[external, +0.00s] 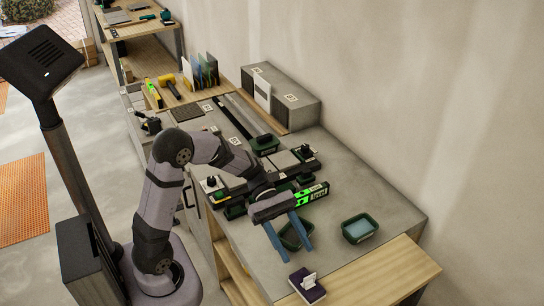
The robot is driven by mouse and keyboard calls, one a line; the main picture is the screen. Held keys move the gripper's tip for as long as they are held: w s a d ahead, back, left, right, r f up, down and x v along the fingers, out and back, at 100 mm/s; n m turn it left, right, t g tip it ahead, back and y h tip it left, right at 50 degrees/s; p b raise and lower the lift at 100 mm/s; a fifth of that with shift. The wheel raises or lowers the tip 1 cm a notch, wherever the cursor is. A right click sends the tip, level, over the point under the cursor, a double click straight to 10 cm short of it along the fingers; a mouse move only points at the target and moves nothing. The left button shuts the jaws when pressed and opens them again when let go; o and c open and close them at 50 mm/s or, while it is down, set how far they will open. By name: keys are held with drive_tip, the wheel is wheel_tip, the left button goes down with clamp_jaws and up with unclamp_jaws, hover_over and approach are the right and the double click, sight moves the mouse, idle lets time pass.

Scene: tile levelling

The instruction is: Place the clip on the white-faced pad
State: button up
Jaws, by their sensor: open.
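My gripper (296,251) has two blue fingers, spread apart and pointing down, over the front part of the grey worktop. Nothing shows between the fingers. A green tray (292,240) lies below and behind them, partly hidden. A small dark purple block (307,289) sits at the front edge, below and right of the fingers. A small white upright piece (309,281) stands on it; I cannot tell whether this is the clip or part of the block.
A green tray with a blue inside (360,229) stands to the right. A bright green level (312,195) and dark tile pieces lie behind my gripper. A grey block (281,95) stands by the wall. The worktop's right side is mostly clear.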

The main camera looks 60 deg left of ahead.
drive_tip(key=shift+v, duration=1.7)
drive_tip(key=shift+d, duration=0.1)
